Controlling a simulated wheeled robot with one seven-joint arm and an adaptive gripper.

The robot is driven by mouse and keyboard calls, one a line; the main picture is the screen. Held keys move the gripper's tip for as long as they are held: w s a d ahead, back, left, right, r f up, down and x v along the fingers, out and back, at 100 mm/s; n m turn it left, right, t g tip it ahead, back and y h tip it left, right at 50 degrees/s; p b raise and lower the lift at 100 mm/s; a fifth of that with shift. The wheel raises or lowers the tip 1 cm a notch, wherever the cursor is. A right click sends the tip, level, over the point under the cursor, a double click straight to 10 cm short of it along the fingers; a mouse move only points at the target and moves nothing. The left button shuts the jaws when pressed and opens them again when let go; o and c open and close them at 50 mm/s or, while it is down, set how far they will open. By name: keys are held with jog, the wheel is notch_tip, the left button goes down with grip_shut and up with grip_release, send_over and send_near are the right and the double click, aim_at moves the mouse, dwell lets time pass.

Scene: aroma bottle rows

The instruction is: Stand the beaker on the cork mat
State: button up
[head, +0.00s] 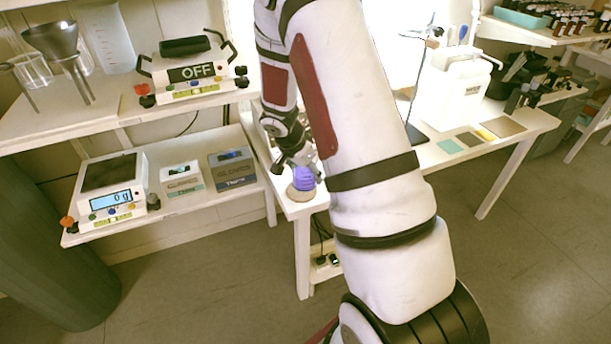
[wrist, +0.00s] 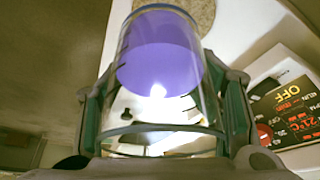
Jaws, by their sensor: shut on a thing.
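The beaker (wrist: 160,60) is clear glass with purple liquid inside. My gripper (wrist: 165,112) is shut on it, one finger on each side of the glass. In the head view the beaker (head: 304,178) shows as a small purple shape below my gripper (head: 302,160). The round cork mat (head: 300,194) lies near the corner of the white bench, just below the beaker in that view and partly covered by it. In the wrist view the mat (wrist: 188,14) shows past the beaker's far end, partly behind it. I cannot tell whether the beaker touches the mat.
A device with a dark lit display (wrist: 288,103) stands close at the right in the wrist view. A white jug (head: 455,88) and small coloured squares (head: 450,146) are on the right bench.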

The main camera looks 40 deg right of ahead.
aim_at(304, 177)
jog(key=shift+w+f, duration=0.1)
jog(key=shift+w, duration=0.65)
jog(key=shift+f, duration=1.75)
jog(key=o, duration=1.5)
jog(key=shift+c, duration=0.2)
